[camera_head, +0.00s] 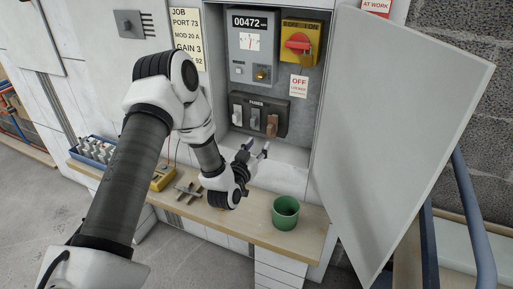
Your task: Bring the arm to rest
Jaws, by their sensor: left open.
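My left arm comes in from the lower left and bends down over a wooden shelf. My left gripper (254,153) is open and empty, with its dark fingers apart in front of the lower part of an open electrical cabinet. It is below the fuse block (259,112) and appears clear of it. My right gripper is out of view.
The cabinet door (395,130) stands open on the right. A meter box (252,45) and a red rotary switch (299,42) are inside. The shelf (313,222) bears a green cup (286,213), a yellow meter (162,179) and a blue tray (82,153).

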